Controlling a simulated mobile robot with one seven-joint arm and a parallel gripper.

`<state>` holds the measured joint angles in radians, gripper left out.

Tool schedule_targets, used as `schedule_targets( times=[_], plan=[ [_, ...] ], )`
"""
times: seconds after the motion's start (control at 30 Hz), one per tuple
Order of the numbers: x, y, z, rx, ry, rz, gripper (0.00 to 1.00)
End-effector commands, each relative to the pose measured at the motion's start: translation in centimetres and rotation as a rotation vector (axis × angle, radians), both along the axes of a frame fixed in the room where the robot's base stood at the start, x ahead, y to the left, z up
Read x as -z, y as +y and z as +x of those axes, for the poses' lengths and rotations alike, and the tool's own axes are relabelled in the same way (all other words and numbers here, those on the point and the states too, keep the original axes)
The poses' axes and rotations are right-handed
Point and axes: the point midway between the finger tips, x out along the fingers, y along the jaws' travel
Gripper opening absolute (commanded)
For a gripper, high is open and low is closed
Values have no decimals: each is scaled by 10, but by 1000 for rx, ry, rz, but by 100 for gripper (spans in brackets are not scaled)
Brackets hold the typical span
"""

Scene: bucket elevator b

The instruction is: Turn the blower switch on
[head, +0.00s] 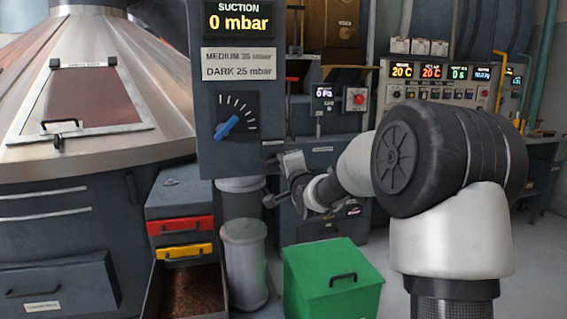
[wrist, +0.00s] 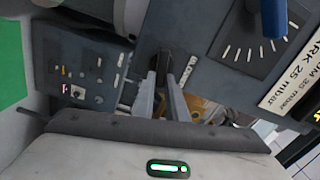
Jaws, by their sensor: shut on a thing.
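A grey panel (head: 237,90) carries a suction display (head: 240,21) reading 0 mbar and a round-scaled dial with a blue knob (head: 227,127). My gripper (head: 272,190) is at the panel's lower right edge, right of and below the blue knob. In the wrist view my gripper (wrist: 164,78) has its two fingers close together on a small dark lever (wrist: 164,62) at the panel's edge. The fingers hide part of the lever, and its position is hard to tell. The blue knob (wrist: 272,16) also shows in the wrist view, apart from the fingers.
A metal hopper (head: 90,75) fills the left. Red (head: 180,226) and yellow (head: 184,252) drawers and a grey cylinder (head: 244,262) stand below the panel. A green box (head: 330,280) sits on the floor. A red button box (head: 356,99) and lit displays are behind.

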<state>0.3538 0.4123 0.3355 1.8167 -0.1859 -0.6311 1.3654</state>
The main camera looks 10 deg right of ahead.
Motion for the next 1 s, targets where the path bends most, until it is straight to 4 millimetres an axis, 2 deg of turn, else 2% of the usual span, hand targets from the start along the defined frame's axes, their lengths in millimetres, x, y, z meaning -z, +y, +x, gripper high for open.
schedule_targets(
  times=[0.4,1.0],
  plan=[
    [3,-1,0,1,12,207,0],
    [4,1,0,-1,14,241,0]
  ],
)
